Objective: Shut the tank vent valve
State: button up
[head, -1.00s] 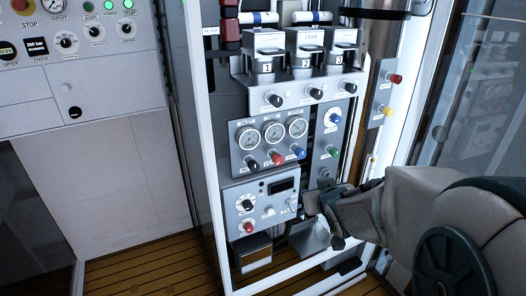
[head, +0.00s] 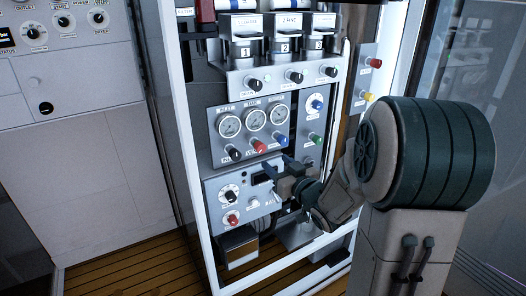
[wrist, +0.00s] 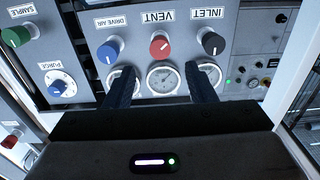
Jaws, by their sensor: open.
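The vent valve is a red knob (wrist: 159,46) under the VENT label in the wrist view, where the panel appears upside down. In the head view the red knob (head: 259,146) sits between a black and a blue knob, below the gauges. My gripper (head: 277,168) is just below and in front of this row in the head view. In the wrist view its two dark fingers (wrist: 160,70) are spread and empty, one on each side of the red knob's column. I cannot tell the distance from fingertips to knob.
The black INLET knob (wrist: 212,43) and blue DRIVE AIR knob (wrist: 110,50) flank the red knob closely. Round gauges (head: 254,119) sit above them. A green SAMPLE knob (head: 314,138) is to the right. A lower box (head: 230,197) has a display and knobs.

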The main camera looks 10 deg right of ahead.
aim_at(262, 150)
jog(key=x, duration=0.8)
jog(key=shift+w+a, duration=0.1)
jog(key=shift+w, duration=0.15)
jog(key=c, duration=1)
